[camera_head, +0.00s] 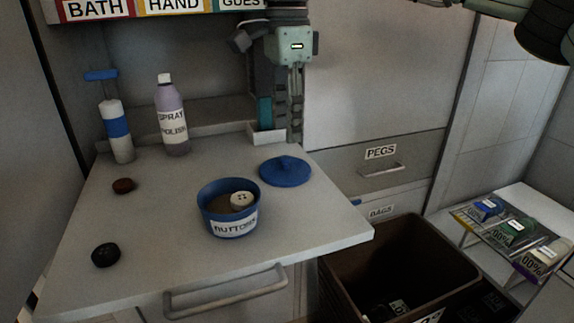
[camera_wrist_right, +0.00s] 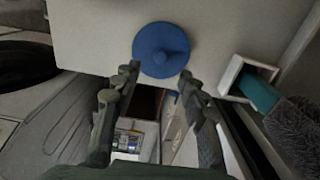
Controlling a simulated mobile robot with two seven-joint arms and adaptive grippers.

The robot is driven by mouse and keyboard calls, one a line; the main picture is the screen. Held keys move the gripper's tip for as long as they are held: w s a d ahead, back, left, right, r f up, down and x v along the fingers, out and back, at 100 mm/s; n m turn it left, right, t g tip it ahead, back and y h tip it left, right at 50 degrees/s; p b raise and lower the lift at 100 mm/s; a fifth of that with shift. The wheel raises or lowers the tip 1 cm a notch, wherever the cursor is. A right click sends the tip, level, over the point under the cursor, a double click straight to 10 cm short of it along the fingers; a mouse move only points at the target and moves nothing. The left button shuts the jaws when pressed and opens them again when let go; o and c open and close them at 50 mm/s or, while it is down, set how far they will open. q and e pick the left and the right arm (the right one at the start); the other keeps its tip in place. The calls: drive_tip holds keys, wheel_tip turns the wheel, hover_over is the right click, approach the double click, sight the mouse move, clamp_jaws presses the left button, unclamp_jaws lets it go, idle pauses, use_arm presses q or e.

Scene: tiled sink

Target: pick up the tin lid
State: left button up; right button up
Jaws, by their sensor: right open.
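The tin lid (camera_head: 286,171) is a round blue disc with a central knob. It lies flat on the white countertop, to the right of the blue buttons tin (camera_head: 230,221). The tin is open and a pale button shows inside it. My right gripper (camera_head: 293,121) is open and empty, behind the lid and apart from it, with its fingers pointing down in the head view. In the right wrist view, the lid (camera_wrist_right: 161,50) shows just beyond the two spread fingertips (camera_wrist_right: 160,76), roughly centred between them. My left gripper is not in view.
A teal brush (camera_head: 264,112) stands in a white holder (camera_head: 266,135) close beside my right gripper. Two dark buttons lie left. A brown bin (camera_head: 400,262) is off the counter's right edge.

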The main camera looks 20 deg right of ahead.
sight(287, 157)
wheel_tip(287, 157, down, 6)
drive_tip(key=shift+p, duration=0.3)
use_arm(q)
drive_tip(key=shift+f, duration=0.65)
use_arm(e)
clamp_jaws()
drive_tip(key=shift+r, duration=0.1)
